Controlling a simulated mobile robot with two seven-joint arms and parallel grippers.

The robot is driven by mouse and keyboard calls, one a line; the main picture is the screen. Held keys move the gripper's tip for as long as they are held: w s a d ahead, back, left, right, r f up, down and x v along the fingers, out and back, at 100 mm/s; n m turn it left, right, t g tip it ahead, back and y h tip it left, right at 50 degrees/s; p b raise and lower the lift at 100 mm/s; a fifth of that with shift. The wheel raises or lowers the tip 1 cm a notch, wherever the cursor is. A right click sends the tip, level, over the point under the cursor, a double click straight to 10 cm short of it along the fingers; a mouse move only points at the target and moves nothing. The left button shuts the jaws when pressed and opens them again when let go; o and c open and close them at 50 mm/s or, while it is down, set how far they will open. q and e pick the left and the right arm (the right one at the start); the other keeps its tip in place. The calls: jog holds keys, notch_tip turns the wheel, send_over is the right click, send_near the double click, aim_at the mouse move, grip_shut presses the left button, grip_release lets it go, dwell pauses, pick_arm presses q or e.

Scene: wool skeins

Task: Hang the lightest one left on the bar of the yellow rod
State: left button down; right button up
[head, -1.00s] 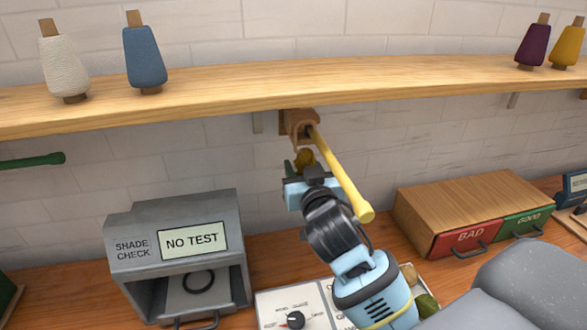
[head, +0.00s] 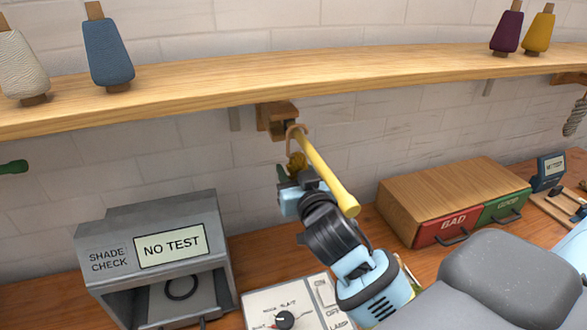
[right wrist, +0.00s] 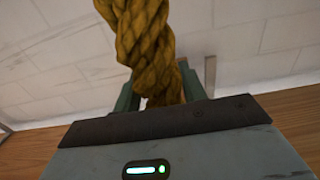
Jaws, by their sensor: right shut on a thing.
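The yellow rod (head: 330,176) sticks out from a wooden bracket under the shelf in the head view. My right gripper (head: 293,181) is just left of the rod and below its bracket end. It is shut on a mustard skein (head: 297,162), mostly hidden by the gripper in the head view. The twisted skein (right wrist: 148,45) rises between the fingers in the right wrist view. A tan loop (head: 296,128) above the skein is at the rod near the bracket. I cannot tell whether it is around the rod. My left gripper is not in view.
The shelf (head: 210,88) above carries cones of cream, blue, purple and yellow yarn. A shade check box (head: 150,262), a switch panel (head: 263,302) and a wooden drawer box (head: 440,190) stand below. A grey skein (head: 576,116) hangs at far right, and a green rod (head: 13,167) ends at far left.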

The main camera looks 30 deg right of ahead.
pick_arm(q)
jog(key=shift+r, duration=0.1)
pick_arm(e)
jog(key=o, duration=1.1)
jog(key=shift+c, duration=0.2)
jog(key=shift+s+a, duration=0.15)
jog(key=shift+s, duration=0.4)
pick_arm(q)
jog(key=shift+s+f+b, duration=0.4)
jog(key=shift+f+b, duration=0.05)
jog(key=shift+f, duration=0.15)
pick_arm(e)
jog(key=v, duration=0.6)
jog(key=shift+s, duration=0.35)
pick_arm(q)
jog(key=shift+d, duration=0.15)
pick_arm(e)
jog(key=shift+a, duration=0.15)
